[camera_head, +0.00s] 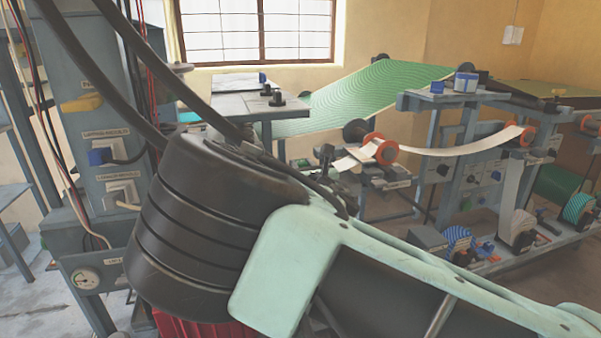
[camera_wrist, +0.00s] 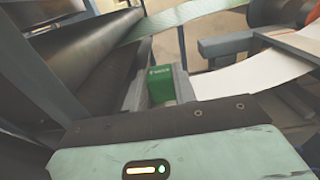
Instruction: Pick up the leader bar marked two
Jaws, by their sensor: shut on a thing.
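My gripper (camera_wrist: 158,76) shows in the wrist view, its grey jaws shut on a green block (camera_wrist: 162,89). The block has a small pale label on top, too blurred to read, so I cannot tell whether it is the leader bar marked two. A white web (camera_wrist: 240,77) runs off to the right beside the jaws; I cannot tell whether it joins the block. In the head view my arm fills the middle, and I cannot make out the jaws or the held block.
A dark roller (camera_wrist: 75,65) lies close on the left in the wrist view. In the head view, a white web (camera_head: 450,148) runs between orange-flanged rollers on a grey frame. A green sheet (camera_head: 355,95) slopes behind. A control cabinet (camera_head: 108,140) stands at left.

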